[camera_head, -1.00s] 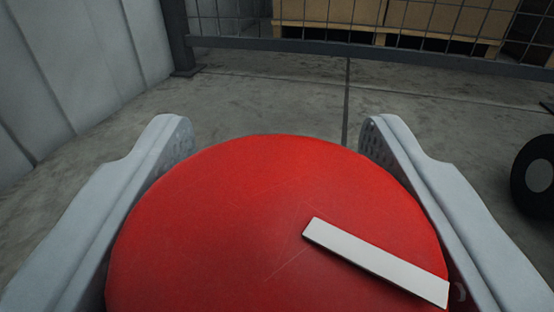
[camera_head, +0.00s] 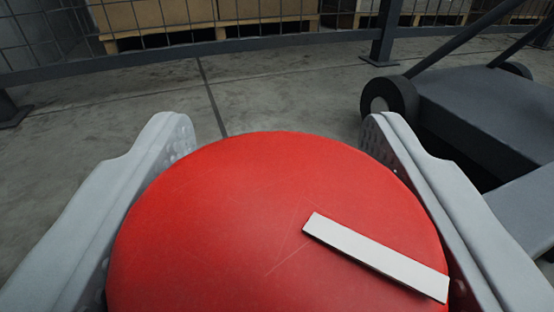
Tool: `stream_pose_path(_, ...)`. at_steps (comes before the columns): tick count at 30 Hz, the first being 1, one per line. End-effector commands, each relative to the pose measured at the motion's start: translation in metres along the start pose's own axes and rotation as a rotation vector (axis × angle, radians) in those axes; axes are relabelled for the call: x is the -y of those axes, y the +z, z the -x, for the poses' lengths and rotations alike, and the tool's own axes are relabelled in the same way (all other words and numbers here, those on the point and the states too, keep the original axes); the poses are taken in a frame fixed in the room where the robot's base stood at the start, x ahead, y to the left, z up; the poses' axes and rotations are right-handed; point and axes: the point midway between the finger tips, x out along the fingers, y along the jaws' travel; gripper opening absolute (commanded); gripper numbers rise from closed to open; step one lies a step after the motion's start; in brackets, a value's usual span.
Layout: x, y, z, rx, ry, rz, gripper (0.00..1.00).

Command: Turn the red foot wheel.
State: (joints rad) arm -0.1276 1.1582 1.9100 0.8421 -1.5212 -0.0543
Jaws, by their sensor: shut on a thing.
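The red foot wheel (camera_head: 230,220) fills the lower middle of the view as a large round red disc with faint scratches. A white bar mark (camera_head: 376,257) lies on its face, running from near the middle to the lower right edge. My gripper (camera_head: 277,135) is shut on the wheel, with one grey finger at its left side and one at its right. The wheel's lower edge is cut off by the frame, and what lies under the wheel is hidden.
A dark cart with wheels (camera_head: 470,115) stands close at the right, beyond my right finger. A mesh fence (camera_head: 200,52) crosses the back, with cartons on pallets (camera_head: 160,15) behind it. Bare concrete floor (camera_head: 290,95) lies between the wheel and the fence.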

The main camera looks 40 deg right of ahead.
Motion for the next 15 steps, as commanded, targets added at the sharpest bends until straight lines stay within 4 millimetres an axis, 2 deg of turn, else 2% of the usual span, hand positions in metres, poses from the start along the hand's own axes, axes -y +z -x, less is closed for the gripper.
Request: stream_pose_path(15, -0.0066, 0.0002, 0.0013, 0.000, 0.442, -0.002, 0.31)
